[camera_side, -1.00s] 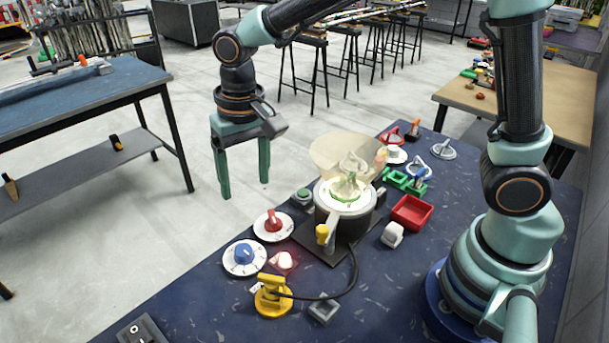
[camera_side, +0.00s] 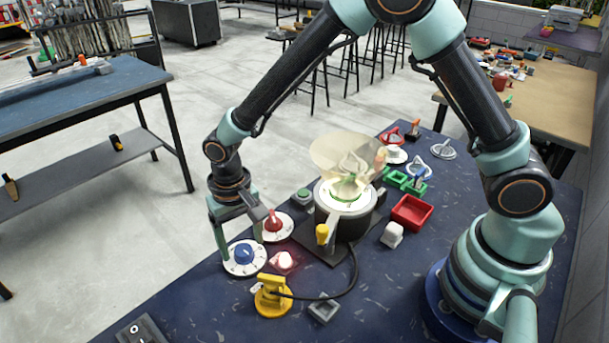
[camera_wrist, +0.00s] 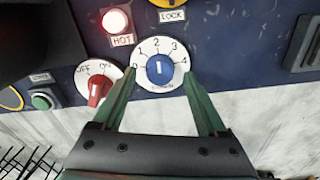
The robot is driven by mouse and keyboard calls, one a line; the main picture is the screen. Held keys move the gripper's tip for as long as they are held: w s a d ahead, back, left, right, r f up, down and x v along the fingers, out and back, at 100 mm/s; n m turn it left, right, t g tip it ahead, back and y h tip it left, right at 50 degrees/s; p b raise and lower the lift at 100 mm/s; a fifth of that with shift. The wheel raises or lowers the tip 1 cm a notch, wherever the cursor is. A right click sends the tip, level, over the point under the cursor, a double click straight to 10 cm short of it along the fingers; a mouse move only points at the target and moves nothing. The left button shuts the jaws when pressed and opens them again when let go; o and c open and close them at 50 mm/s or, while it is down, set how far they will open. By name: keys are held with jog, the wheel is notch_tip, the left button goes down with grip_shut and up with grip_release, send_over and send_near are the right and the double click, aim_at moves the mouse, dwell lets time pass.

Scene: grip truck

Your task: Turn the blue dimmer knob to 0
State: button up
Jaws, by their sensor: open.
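The blue dimmer knob (camera_side: 244,254) sits on a round white dial (camera_side: 232,267) near the table's left edge. In the wrist view the blue knob (camera_wrist: 160,69) is centred on its dial (camera_wrist: 150,45), marked 0 at left through 4 at right. Its white line stands upright and appears to point near 2. My gripper (camera_side: 243,248) is open above the dial, pointing down. In the wrist view my gripper (camera_wrist: 159,75) has one green finger on each side of the knob, apart from it. I cannot tell the exact height of the fingertips.
A red OFF/ON knob (camera_side: 273,222) is close beside my right finger. A green button (camera_side: 303,194) is farther back.

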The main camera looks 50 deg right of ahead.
jog(key=shift+f, duration=0.65)
grip_shut()
